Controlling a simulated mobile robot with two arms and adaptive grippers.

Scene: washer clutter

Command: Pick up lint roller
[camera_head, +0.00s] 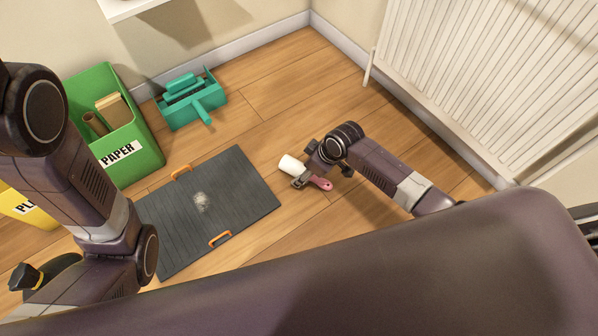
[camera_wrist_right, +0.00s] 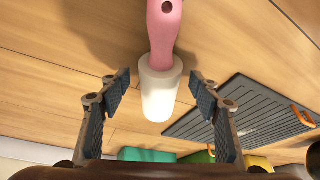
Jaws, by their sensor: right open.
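The lint roller (camera_head: 291,165) lies on the wooden floor to the right of the dark mat, with a white roll and a pink handle. In the right wrist view the lint roller (camera_wrist_right: 160,92) has its white roll between my open fingers, with a gap on each side, and its pink handle extends to the top. My right gripper (camera_head: 301,182) is at the roller, and in its wrist view the right gripper (camera_wrist_right: 160,88) is open and holds nothing. My left arm shows at the left of the head view; I cannot make out its gripper's fingers.
A dark ribbed mat (camera_head: 240,180) with orange handles and a grey fluff patch (camera_head: 201,202) lies left of the roller. A green paper bin (camera_head: 146,146), a teal caddy (camera_head: 205,103) and a yellow bin (camera_head: 22,207) stand further left. A white radiator (camera_head: 490,70) is on the right wall.

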